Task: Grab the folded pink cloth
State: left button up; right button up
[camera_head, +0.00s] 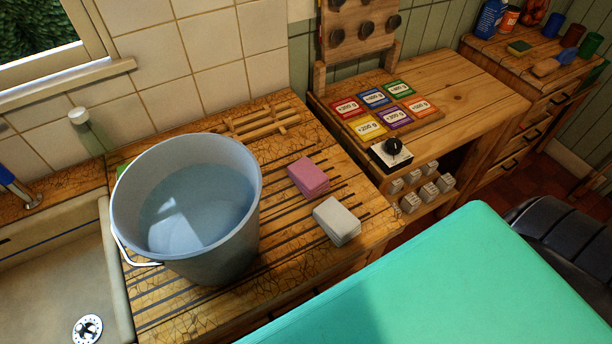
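The folded pink cloth (308,176) lies flat on the grooved wooden counter (285,255), in the middle of the head view. A folded white cloth (337,221) lies just below and to the right of it, a small gap apart. A large grey bucket (225,235) filled with water stands to the left of both cloths. Neither of my grippers is in view.
A sink (60,270) is at the left. A wooden rack (262,120) lies behind the cloths. A wooden desk (470,90) with coloured cards and a black-knobbed box (391,152) stands right. A turquoise surface (450,285) fills the lower right.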

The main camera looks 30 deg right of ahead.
aim_at(311, 181)
jog(key=l+u, duration=0.4)
jog(key=k+l+u, duration=0.1)
jog(key=l+u, duration=0.3)
jog(key=k+l+u, duration=0.1)
jog(key=l, duration=0.3)
jog(key=k+l+u, duration=0.1)
jog(key=l, duration=0.35)
jog(key=k+l, duration=0.3)
jog(key=k+l+u, duration=0.15)
jog(key=l, duration=0.3)
jog(key=k+l+u, duration=0.1)
jog(key=k+l, duration=0.15)
jog(key=l, duration=0.15)
